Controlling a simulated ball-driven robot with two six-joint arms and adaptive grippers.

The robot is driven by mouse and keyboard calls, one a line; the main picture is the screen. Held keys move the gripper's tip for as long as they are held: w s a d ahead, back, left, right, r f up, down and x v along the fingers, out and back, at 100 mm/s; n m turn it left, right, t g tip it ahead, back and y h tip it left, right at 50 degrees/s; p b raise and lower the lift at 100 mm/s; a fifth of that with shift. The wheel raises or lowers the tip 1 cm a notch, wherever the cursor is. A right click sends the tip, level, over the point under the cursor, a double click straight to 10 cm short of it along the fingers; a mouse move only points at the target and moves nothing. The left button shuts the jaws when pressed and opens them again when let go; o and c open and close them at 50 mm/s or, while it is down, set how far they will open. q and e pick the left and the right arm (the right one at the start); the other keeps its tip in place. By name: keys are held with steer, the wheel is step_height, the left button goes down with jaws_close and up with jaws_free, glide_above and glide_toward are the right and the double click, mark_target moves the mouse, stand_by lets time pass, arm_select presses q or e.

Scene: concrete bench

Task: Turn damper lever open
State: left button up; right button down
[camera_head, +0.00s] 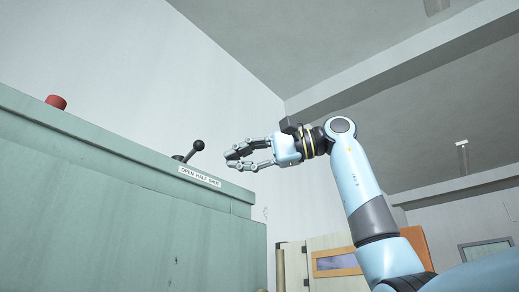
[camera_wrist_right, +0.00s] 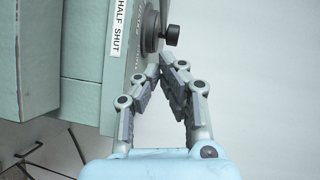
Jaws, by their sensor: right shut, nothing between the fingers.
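My right gripper (camera_head: 230,160) is shut and empty, to the right of the lever in the head view. Its fingertips also meet in the wrist view (camera_wrist_right: 167,63). My left gripper is out of view.
The green cabinet (camera_head: 110,190) fills the lower left, with a red knob (camera_head: 56,101) on its top. A wooden panel (camera_head: 325,262) and an orange panel (camera_head: 415,245) stand lower right, behind my arm. The space above the cabinet is clear.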

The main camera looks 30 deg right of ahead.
mark_target(185, 158)
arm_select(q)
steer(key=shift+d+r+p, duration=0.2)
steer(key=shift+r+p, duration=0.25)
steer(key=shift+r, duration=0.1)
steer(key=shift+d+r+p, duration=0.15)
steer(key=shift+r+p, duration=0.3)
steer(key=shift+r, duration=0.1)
arm_select(e)
steer(key=shift+w+a+f, duration=0.1)
steer(key=shift+a+f, duration=0.05)
steer(key=shift+a, duration=0.8)
steer(key=shift+w+a+f, duration=0.15)
steer(key=shift+a+f, duration=0.05)
steer(key=shift+a, duration=0.75)
steer(key=shift+w+a+f, duration=0.1)
steer(key=shift+a+f, duration=0.05)
steer(key=shift+a, duration=0.8)
